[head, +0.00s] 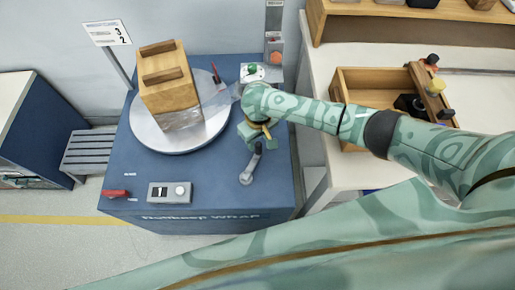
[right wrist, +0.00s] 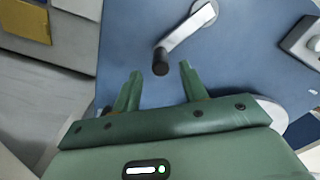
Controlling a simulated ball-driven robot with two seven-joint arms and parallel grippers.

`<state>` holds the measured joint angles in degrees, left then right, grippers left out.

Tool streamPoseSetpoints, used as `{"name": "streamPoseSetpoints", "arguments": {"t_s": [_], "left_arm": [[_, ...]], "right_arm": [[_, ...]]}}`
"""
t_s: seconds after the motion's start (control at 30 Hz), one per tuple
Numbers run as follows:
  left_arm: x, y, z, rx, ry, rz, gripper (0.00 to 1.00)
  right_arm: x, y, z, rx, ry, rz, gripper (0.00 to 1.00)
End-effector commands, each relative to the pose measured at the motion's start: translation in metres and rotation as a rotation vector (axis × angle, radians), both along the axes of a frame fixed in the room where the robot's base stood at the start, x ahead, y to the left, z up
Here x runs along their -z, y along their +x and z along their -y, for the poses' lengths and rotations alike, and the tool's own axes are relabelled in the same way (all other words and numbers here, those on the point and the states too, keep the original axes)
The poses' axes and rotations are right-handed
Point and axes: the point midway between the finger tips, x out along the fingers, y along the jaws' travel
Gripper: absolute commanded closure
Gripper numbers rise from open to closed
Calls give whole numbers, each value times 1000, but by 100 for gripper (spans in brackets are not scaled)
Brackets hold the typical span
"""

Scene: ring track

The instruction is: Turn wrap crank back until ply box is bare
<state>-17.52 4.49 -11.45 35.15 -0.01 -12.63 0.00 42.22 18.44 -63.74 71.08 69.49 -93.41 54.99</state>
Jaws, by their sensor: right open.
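The ply box (head: 165,80) is light wood with darker battens on top and stands on a round grey turntable (head: 150,137). Clear film (head: 182,117) shows around its lower part, and a clear sheet seems to stretch from its right side. The wrap crank (head: 246,177) is a grey arm with a black knob on the blue table top. It also shows in the right wrist view (right wrist: 187,31). My right gripper (right wrist: 159,82) is open and empty, with the black knob (right wrist: 160,62) just beyond its fingertips, roughly between them. My left gripper is out of view.
The blue wrapping table (head: 222,192) carries a grey control box (head: 170,192) and a red piece (head: 116,194) at its front left. A green button (head: 252,69) sits at the back right. A wooden tray (head: 352,82) stands on the pale counter at right.

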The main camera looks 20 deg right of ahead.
Motion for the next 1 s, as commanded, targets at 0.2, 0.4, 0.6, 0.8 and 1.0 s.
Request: {"name": "streamPoseSetpoints", "arguments": {"t_s": [0.2,0.4,0.6,0.8,1.0], "left_arm": [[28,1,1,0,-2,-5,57],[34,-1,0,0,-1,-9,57],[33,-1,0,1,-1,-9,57],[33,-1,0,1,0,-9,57],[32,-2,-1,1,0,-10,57]], "right_arm": [[47,0,0,0,-1,-3,57],[58,0,0,0,0,0,57],[57,0,0,0,1,2,57],[57,0,0,0,1,2,93],[57,0,1,0,0,2,100]]}}
